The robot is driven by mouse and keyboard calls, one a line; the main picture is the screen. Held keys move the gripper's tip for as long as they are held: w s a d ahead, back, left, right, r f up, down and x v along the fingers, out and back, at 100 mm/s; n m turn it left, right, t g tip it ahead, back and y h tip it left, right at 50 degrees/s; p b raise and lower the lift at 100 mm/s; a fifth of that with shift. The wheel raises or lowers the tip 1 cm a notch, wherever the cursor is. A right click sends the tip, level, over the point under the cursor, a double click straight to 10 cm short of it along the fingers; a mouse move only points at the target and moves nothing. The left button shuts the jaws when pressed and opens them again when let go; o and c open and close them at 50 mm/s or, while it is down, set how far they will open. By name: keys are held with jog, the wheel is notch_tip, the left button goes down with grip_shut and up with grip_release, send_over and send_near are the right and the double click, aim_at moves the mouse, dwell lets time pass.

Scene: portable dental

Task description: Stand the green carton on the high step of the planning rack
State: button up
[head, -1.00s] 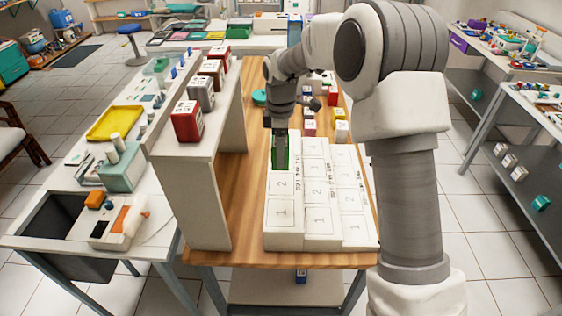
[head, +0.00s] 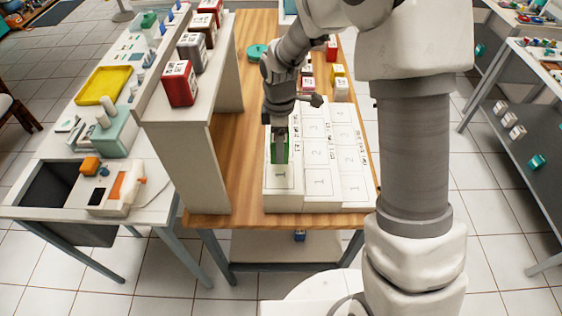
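The green carton (head: 273,154) is upright between the fingers of my gripper (head: 280,157), over the left column of the white planning rack (head: 283,201). The fingers hide part of the carton. The rack has stepped columns with numbered cells; the left column looks highest, and a "1" cell (head: 281,178) lies just in front of the carton. The gripper looks shut on the carton. I cannot tell whether the carton's base touches the step.
A raised white shelf (head: 190,110) with red and grey cartons (head: 180,84) stands left of the rack. Red, yellow and white cartons (head: 338,73) stand behind the rack. Bare wooden table (head: 225,190) shows between shelf and rack.

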jog(key=shift+s+d+f, duration=0.1)
jog(key=shift+s+f, duration=0.3)
jog(key=shift+s, duration=0.2)
jog(key=shift+s+d+f, duration=0.1)
jog(key=shift+s+f, duration=0.25)
jog(key=shift+s, duration=0.2)
jog(key=shift+a+f, duration=0.1)
jog(key=shift+f, duration=1.85)
jog(key=shift+f, duration=0.1)
jog(key=o, duration=1.3)
